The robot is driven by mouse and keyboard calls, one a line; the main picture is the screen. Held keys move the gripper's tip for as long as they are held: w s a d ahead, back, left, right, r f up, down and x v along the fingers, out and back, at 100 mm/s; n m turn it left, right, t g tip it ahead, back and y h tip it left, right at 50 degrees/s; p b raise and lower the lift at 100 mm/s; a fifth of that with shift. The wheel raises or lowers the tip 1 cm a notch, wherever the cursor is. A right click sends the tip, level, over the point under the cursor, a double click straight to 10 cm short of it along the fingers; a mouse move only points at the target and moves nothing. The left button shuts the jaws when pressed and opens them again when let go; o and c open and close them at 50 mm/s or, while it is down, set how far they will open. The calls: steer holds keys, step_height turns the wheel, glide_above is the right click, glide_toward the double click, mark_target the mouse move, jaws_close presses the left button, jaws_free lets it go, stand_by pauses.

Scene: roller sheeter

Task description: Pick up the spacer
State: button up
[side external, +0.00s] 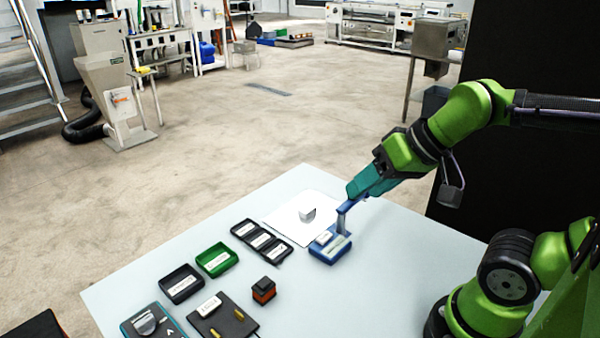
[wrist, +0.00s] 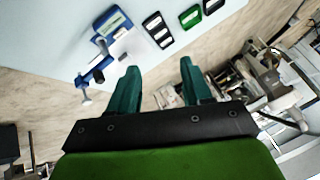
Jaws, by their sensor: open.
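My gripper (side external: 352,190) is open, its two teal fingers apart, tilted above the far right part of the table. It also shows in the wrist view (wrist: 160,67), with nothing between the fingers. A small grey-white piece (side external: 307,214) sits on a white sheet (side external: 285,222); it may be the spacer, but I cannot tell for sure. A blue stand with a labelled base (side external: 331,249) is just below my gripper in the side view. The stand is also in the wrist view (wrist: 112,22), left of the fingers. I cannot tell whether the fingers touch it.
A black tray with several compartments (side external: 262,242), a green tray (side external: 217,259) and a black tray (side external: 181,284) lie left of the stand. An orange-black block (side external: 263,290), a dark board (side external: 222,318) and a teal scale-like device (side external: 150,322) are in front. The table's right front is clear.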

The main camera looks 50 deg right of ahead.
stand_by(0.3)
steer(key=o, duration=0.5)
steer(key=shift+f, duration=0.1)
